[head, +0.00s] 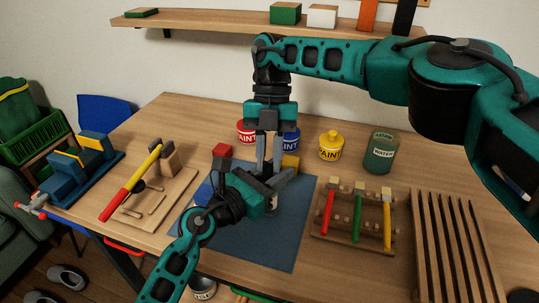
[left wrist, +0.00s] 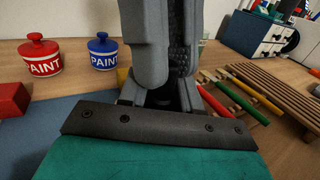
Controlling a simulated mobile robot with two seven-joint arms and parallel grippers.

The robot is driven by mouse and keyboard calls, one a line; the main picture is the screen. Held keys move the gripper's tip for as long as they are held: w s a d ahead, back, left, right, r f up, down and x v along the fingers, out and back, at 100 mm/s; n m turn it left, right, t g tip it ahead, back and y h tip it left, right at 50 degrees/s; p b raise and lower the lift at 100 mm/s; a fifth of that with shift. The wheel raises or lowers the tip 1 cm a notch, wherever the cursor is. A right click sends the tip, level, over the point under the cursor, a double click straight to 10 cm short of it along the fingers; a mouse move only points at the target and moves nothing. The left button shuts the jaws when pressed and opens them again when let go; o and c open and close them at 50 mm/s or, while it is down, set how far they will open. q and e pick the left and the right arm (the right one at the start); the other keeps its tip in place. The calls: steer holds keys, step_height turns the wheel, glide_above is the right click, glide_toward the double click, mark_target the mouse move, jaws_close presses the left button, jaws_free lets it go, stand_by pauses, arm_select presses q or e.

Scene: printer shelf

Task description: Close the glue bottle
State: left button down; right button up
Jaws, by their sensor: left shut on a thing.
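The glue bottle is mostly hidden. A pale upright piece, apparently its body (head: 273,203), shows below my left gripper over the blue mat (head: 262,245). My left gripper (head: 281,180) reaches in from the lower left and is shut on it. In the left wrist view its fingers (left wrist: 160,97) are largely covered by the right gripper. My right gripper (head: 268,168) points straight down from above, its fingertips right at the left gripper. It also shows large in the left wrist view (left wrist: 166,82). The bottle's top and any cap are hidden, and I cannot tell whether the right fingers hold something.
Behind stand a red paint pot (head: 246,132), a blue paint pot (head: 291,139), a yellow paint pot (head: 331,146) and a green water jar (head: 380,152). A red block (head: 221,154) is left of the grippers. A tool rack (head: 345,240) and slatted rack (head: 452,250) stand right.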

arm_select(q)
steer(key=shift+s+d+f, duration=0.15)
steer(key=shift+s+f, duration=0.05)
arm_select(e)
steer(key=shift+f, duration=0.5)
arm_select(q)
steer(key=shift+w+f, duration=0.1)
arm_select(e)
steer(key=v, duration=0.3)
steer(key=shift+w+r, duration=0.2)
steer(key=shift+r, duration=0.45)
steer(key=shift+c, duration=0.2)
steer(key=shift+c, duration=0.7)
steer(key=shift+s+f, duration=0.1)
steer(key=shift+f, duration=0.2)
steer(key=shift+s+f, duration=0.25)
steer(key=shift+f, duration=0.35)
arm_select(q)
steer(key=shift+w+a, duration=0.1)
steer(key=shift+a, duration=0.1)
arm_select(e)
steer(key=shift+v, duration=2.05)
